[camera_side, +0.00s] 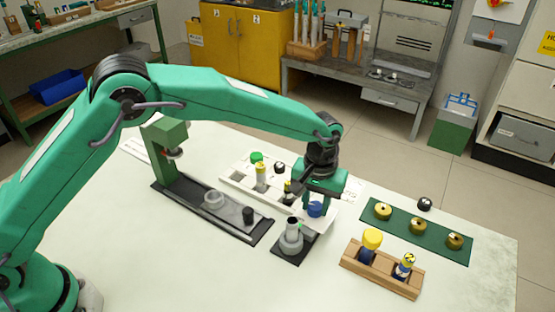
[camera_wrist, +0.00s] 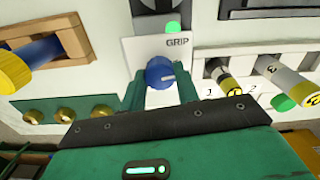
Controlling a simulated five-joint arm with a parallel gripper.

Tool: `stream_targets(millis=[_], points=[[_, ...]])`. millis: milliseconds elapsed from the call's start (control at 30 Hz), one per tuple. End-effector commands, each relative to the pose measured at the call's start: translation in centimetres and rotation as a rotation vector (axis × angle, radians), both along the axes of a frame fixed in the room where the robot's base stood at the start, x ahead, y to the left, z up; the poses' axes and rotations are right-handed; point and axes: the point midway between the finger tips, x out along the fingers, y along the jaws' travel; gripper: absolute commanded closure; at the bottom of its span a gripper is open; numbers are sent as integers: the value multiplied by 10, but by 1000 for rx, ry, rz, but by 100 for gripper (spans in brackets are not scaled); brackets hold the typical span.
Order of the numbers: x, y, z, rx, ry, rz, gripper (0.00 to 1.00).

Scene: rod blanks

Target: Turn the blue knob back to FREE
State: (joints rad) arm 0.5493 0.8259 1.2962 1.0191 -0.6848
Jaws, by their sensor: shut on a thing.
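The blue knob (camera_side: 315,209) sits on a white plate beside the grey chuck (camera_side: 291,236) in the side view. In the wrist view the knob (camera_wrist: 158,72) is between my two green fingers, and the plate (camera_wrist: 140,50) reads GRIP just above it. A small pale mark shows on the knob's right side. FREE cannot be read in either view. My gripper (camera_side: 317,203) points down and is shut on the knob; it also shows in the wrist view (camera_wrist: 160,92).
A wooden rack (camera_side: 382,270) with yellow-capped pieces and a green mat (camera_side: 410,222) with several brass rounds lie to the right. A white tray (camera_side: 240,184) with rods and the green press (camera_side: 168,150) stand left. The front table is clear.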

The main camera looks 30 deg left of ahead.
Motion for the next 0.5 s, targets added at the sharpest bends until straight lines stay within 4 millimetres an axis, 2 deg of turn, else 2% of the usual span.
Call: stream_targets(millis=[500], points=[[0,0,1,1,1,-462,92]])
